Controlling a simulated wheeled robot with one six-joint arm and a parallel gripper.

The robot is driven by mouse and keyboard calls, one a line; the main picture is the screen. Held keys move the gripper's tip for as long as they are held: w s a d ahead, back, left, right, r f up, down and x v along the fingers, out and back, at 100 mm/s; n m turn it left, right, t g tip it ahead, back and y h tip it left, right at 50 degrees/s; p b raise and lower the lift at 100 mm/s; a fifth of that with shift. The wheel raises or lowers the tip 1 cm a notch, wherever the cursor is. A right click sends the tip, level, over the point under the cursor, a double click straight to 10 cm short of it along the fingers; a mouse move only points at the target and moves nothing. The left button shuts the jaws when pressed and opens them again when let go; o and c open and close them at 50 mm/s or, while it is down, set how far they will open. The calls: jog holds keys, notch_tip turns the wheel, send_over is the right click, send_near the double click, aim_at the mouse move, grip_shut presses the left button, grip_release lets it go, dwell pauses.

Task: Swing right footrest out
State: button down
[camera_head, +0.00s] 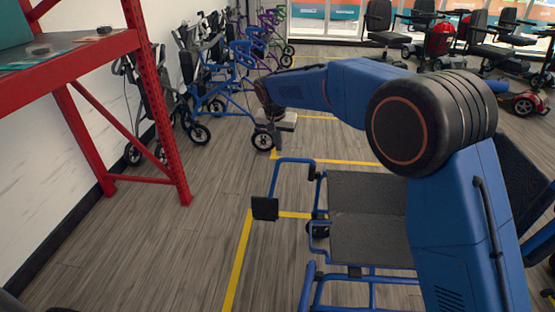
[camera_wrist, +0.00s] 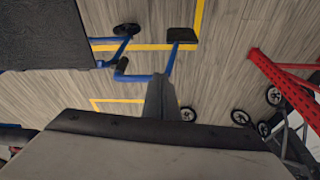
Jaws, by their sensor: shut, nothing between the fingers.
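A footrest with a blue tube and a black footplate (camera_head: 264,208) extends to the left from the blue-framed chair with a dark seat (camera_head: 368,205). The footplate also shows at the top of the wrist view (camera_wrist: 182,35), with its bent blue tube (camera_wrist: 135,78) below it. My gripper (camera_head: 276,134) is beyond the footrest in the head view, above the floor. In the wrist view my gripper's fingers (camera_wrist: 160,84) are shut and empty, and their tips overlap the bent tube. I cannot tell whether they touch it. Only one footrest shows clearly.
A red shelf rack (camera_head: 150,100) stands at the left. Several walkers, including a blue rollator (camera_head: 238,75), line the wall behind. Scooters and chairs stand at the back right. Bare floor (camera_head: 185,245) with yellow lines lies left of the footrest.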

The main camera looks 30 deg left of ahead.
jog(key=shift+s+a+f, duration=0.2)
jog(key=shift+a+f, duration=0.15)
jog(key=shift+a, duration=0.25)
jog(key=shift+s+a+f, duration=0.15)
jog(key=shift+a+f, duration=0.2)
jog(key=shift+a, duration=0.2)
jog(key=w+a+f, duration=0.1)
jog(key=w+f, duration=0.5)
jog(key=f, duration=0.4)
jog(key=shift+w+a+f, duration=0.2)
jog(key=shift+w+f, duration=0.05)
jog(key=shift+w, duration=0.05)
